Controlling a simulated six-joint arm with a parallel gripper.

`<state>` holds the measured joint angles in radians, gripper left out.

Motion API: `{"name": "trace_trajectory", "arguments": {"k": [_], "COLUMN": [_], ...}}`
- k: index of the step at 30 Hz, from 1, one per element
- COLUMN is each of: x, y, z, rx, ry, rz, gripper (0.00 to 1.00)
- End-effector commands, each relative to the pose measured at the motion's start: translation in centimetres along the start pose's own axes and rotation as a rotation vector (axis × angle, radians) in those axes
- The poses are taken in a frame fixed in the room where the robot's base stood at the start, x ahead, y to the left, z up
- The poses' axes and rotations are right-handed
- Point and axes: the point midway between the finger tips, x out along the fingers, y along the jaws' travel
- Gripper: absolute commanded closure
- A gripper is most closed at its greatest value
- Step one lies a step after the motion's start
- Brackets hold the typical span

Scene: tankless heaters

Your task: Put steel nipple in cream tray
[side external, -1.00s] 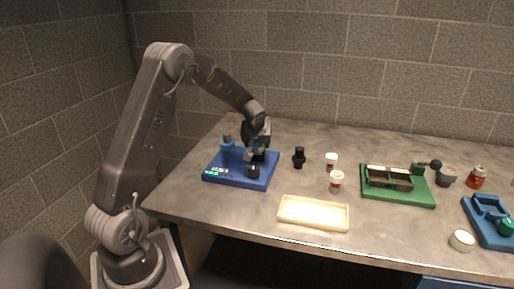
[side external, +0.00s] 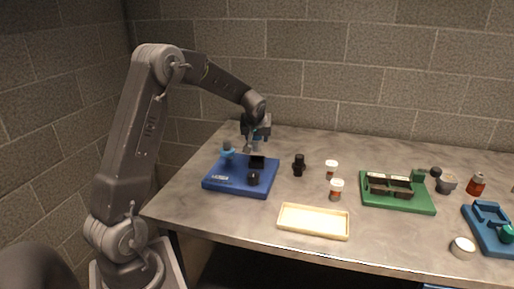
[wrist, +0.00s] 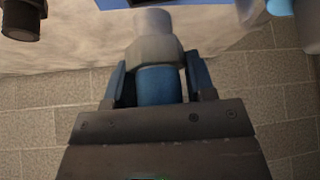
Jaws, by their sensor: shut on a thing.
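The steel nipple (wrist: 154,48) shows in the wrist view as a grey cylinder with a hex collar and a blue section. It is between the two fingers of my gripper (wrist: 158,84), which is shut on its blue section. In the side view my gripper (side external: 254,146) is raised above the back of the blue fixture (side external: 225,183), apart from it. The nipple is small and hard to make out there. The cream tray (side external: 313,222) lies empty near the front edge of the table, right of and in front of the blue fixture.
A black fitting (side external: 299,166) and two white-capped bottles (side external: 336,190) stand between the fixture and the green fixture (side external: 398,204). A second blue fixture (side external: 494,238) and a white round piece (side external: 462,248) are at far right. Table around the cream tray is clear.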

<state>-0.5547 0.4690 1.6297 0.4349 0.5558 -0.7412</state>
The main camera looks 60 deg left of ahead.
Motion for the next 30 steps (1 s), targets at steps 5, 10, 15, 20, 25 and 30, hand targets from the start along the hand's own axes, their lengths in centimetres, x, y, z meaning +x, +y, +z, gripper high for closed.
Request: {"name": "trace_trajectory", "arguments": {"k": [5,10,15,20,25,30], "x": [-2.7,-4.1,-5.5,-7.3,-9.7,-11.6], "y": [0.0,1.3,5.8,10.9,14.9,17.2], "z": [-1.8,-1.5,2.0,7.4,13.5,18.2], "rx": [-0.001,0.028,0.134,0.273,0.414,0.52], "ry": [0.005,0.001,0.001,0.002,0.002,0.001], "rz": [0.001,0.017,0.082,0.169,0.261,0.329], "gripper": [0.81,0.81,0.81,0.81,0.81,0.81]}}
